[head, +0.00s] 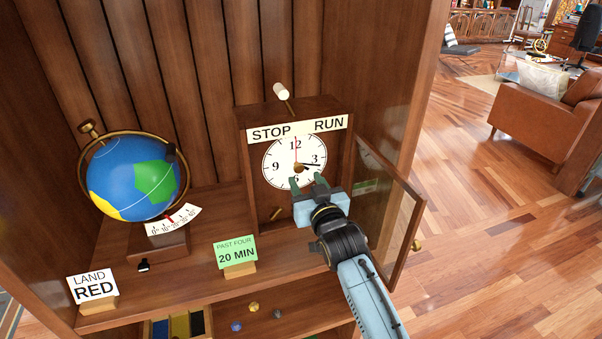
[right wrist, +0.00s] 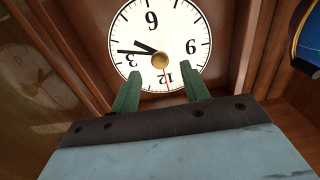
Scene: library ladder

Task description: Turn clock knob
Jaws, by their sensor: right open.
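The clock (head: 243,150) stands on the shelf with its glass door (head: 390,215) swung open to the right. A brass knob (head: 298,168) sits at the middle of the white dial (right wrist: 135,75); it also shows in the right wrist view (right wrist: 160,60). The long black hand points near 3, the short one between 3 and 6, and a red hand points to 12. My right gripper (head: 307,182) is open in front of the lower dial. Its green fingertips (right wrist: 160,82) stand apart, just short of the knob, with nothing between them. My left gripper is out of view.
A white-tipped lever (head: 281,92) leans toward STOP on the clock's top. A green card (head: 235,250) reads "PAST FOUR 20 MIN". A globe (head: 133,178) and a "LAND RED" card (head: 92,286) stand left. The open door is close beside my right arm.

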